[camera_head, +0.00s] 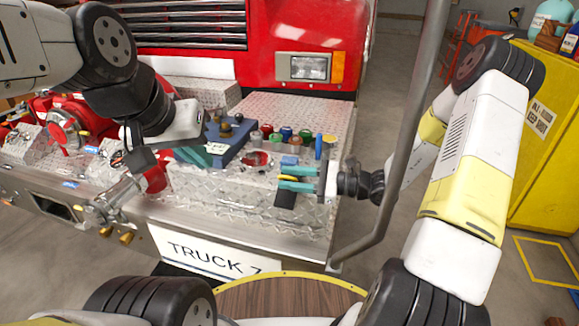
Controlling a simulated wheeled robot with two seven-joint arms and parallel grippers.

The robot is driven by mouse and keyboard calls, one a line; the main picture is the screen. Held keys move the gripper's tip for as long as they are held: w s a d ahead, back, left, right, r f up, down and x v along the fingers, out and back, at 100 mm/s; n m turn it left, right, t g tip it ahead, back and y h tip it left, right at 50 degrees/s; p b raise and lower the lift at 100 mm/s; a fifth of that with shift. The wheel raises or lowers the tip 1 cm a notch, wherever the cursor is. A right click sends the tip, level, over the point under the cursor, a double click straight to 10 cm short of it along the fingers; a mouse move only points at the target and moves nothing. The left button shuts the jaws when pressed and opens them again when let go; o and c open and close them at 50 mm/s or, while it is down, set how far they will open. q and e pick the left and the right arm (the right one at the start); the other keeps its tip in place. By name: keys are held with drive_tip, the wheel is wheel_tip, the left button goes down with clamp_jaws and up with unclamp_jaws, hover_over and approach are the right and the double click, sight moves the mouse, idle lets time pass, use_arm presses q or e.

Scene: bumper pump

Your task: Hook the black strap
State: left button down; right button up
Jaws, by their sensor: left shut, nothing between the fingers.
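My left gripper (193,157) has teal fingers and is shut and empty, beside the blue panel block (228,140) on the truck's bumper. My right gripper (297,179) reaches in from the right over the bumper's front face. Its two teal fingers show apart, with a small yellow piece (289,178) showing between them. A black flat piece (285,199), which may be the black strap, shows just below the fingers against the diamond plate. I cannot tell whether the fingers grip it. No hook for the strap can be made out.
Several coloured caps and levers (286,133) stand on the diamond-plate bumper (305,107). A grey pole (408,110) rises between the bumper and my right arm. Metal valves and fittings (118,193) stick out at the left. A yellow cabinet (545,150) stands at the right.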

drive_tip(key=shift+d, duration=0.15)
drive_tip(key=v, duration=0.7)
drive_tip(key=shift+d, duration=0.25)
drive_tip(key=shift+s, duration=0.1)
